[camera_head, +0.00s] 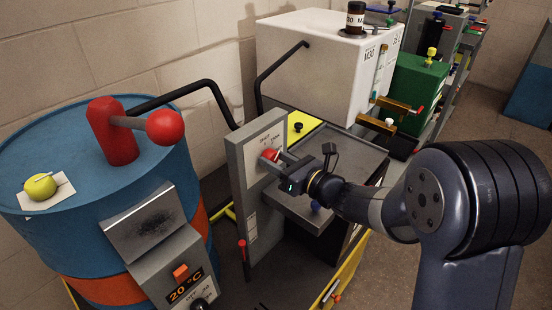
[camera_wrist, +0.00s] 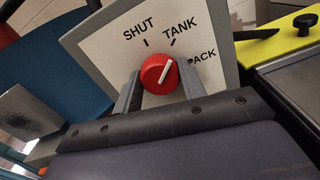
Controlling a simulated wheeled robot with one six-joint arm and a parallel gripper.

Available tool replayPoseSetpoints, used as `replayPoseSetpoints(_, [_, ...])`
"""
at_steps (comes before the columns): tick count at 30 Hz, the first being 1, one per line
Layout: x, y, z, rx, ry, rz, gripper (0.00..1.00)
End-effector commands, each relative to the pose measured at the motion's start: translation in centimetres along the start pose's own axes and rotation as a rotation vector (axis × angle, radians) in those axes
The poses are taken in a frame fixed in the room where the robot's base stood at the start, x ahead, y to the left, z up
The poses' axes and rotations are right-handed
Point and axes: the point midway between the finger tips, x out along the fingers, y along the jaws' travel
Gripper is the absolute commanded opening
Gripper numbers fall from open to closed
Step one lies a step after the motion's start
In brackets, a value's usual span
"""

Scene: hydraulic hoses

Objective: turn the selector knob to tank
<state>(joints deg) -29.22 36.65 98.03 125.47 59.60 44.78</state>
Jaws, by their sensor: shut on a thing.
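The red selector knob (camera_wrist: 155,74) sits on a white label plate (camera_wrist: 105,46) marked SHUT, TANK and PACK. Its white pointer line leans up and to the right, roughly toward the TANK mark; I cannot tell if it lines up exactly. My gripper (camera_wrist: 160,86) is shut on the knob, one grey finger on each side. In the head view the knob (camera_head: 269,154) shows at the tips of my gripper (camera_head: 276,160), on the upright grey panel (camera_head: 240,175). Part of the knob's lower edge is hidden in the wrist view.
A blue drum (camera_head: 60,235) with a red valve handle (camera_head: 165,127) stands left of the panel. A white tank (camera_head: 310,65) stands behind, with a black hose (camera_head: 210,87) nearby. A grey tray (camera_head: 340,158) lies right of the panel. Open floor shows at right.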

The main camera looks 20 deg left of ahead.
Motion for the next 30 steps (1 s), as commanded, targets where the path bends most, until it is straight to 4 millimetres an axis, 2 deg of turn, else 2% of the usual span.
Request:
replayPoseSetpoints(17, [-0.02,0.00,-0.11,0.037,0.002,0.000,0.16])
replayPoseSetpoints(18, [-0.02,0.00,-0.11,0.037,0.002,0.000,0.41])
replayPoseSetpoints(25, [-0.01,0.00,-0.06,0.036,0.001,0.000,0.59])
replayPoseSetpoints(30, [0.00,0.00,-0.03,0.036,0.001,0.000,0.61])
